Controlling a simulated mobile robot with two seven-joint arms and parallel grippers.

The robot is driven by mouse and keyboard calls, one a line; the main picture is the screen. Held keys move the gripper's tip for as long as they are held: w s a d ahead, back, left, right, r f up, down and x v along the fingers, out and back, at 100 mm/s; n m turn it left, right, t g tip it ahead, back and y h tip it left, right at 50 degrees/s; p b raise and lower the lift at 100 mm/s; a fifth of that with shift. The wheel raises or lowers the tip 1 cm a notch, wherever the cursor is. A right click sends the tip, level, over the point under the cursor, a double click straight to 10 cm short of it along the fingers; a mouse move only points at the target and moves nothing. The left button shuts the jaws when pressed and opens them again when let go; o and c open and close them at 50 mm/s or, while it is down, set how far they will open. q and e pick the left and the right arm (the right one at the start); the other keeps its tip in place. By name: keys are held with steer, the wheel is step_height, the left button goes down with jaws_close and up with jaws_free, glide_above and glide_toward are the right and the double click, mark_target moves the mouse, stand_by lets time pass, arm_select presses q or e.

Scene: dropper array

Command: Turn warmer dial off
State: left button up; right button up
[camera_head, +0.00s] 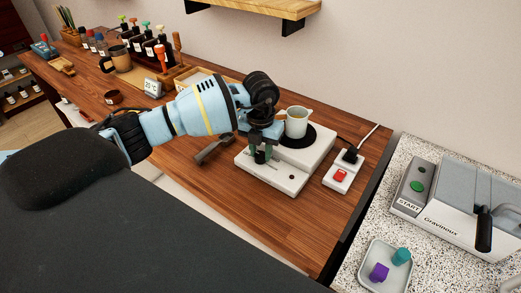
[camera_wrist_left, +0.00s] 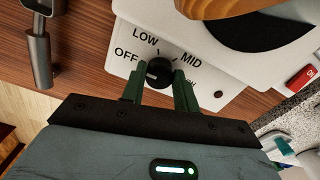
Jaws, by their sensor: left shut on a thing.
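The white warmer (camera_head: 315,150) stands on the wooden counter with a black round plate (camera_wrist_left: 270,22) on top. Its black dial (camera_wrist_left: 160,70) is on the front panel, with OFF, LOW and MID printed around it; another label is partly hidden by a finger. A small pale mark shows on the dial's left side, near the OFF side; its exact pointing is hard to tell. My left gripper (camera_head: 261,153) is over the front of the warmer, its green fingers (camera_wrist_left: 158,88) shut on the dial from both sides. My right gripper is not in view.
A pale pitcher (camera_head: 296,122) stands on the warmer plate. A power strip with a red switch (camera_head: 339,176) lies to the right. A metal-ended tool (camera_wrist_left: 40,55) lies left of the warmer. A grey machine (camera_head: 455,210) and a tray (camera_head: 370,257) occupy the speckled counter.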

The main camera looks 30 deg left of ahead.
mark_target(261, 154)
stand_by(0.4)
arm_select(q)
steer(key=o, duration=0.7)
steer(key=shift+r, duration=3.95)
steer(key=shift+f, duration=0.1)
